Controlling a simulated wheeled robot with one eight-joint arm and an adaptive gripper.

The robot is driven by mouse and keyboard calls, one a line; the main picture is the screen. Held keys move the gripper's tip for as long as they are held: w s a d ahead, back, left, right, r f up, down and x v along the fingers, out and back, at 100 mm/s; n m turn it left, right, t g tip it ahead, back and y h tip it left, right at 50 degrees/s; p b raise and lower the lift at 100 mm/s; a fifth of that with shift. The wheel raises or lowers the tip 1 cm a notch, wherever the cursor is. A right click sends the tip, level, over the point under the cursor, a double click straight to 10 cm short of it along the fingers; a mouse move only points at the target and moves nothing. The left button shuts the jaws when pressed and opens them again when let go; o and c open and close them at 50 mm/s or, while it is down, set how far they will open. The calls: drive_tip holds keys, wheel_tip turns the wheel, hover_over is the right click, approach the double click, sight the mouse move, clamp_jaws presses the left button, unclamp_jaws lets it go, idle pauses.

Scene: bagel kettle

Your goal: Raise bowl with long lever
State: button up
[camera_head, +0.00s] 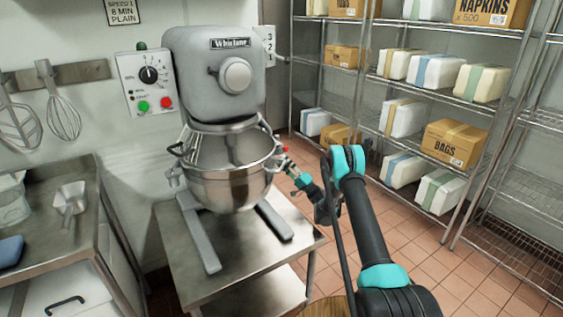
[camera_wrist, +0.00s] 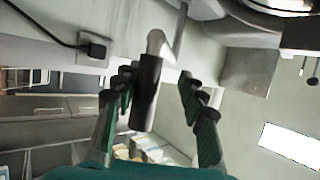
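The steel bowl (camera_head: 229,188) sits in the grey stand mixer (camera_head: 207,75), under its head. My gripper (camera_head: 296,172) is at the right side of the bowl. In the wrist view a long lever with a dark handle (camera_wrist: 146,95) and a pale metal end stands between the fingers of my gripper (camera_wrist: 158,80). The fingers are spread apart, and the handle looks nearer the left finger. I cannot tell whether it touches that finger. In the head view the lever is too small or hidden to make out clearly.
The mixer stands on a steel table (camera_head: 182,268). A control box (camera_head: 149,82) and hanging whisks (camera_head: 62,115) are on the wall at left. A wire shelf (camera_head: 395,78) with boxes is at right.

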drive_tip(key=v, duration=0.6)
